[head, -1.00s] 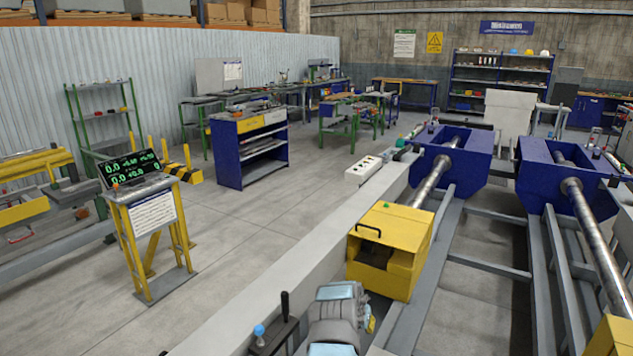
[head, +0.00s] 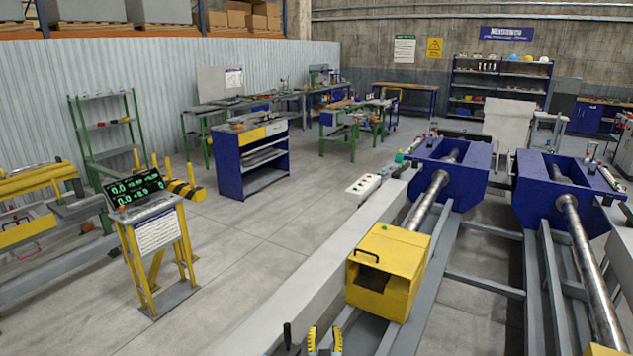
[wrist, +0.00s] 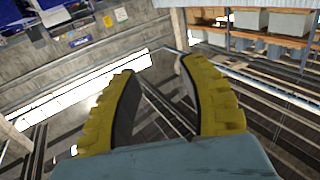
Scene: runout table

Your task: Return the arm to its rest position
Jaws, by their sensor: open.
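My gripper (head: 324,341) shows at the bottom edge of the head view, with its two yellow ridged fingers pointing up and apart. In the wrist view my gripper (wrist: 158,68) is open, with nothing between its fingers. The rest of my arm is mostly below the head picture. The wrist view is tilted and looks past the fingers at roof, wall and high racking, so no work object is near the fingertips.
A yellow box with a black handle (head: 388,272) sits on the runout table ahead. Blue roller housings (head: 448,172) and long steel bars (head: 590,260) lie beyond and right. A readout stand (head: 157,232) stands left. The floor between (head: 255,240) is clear.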

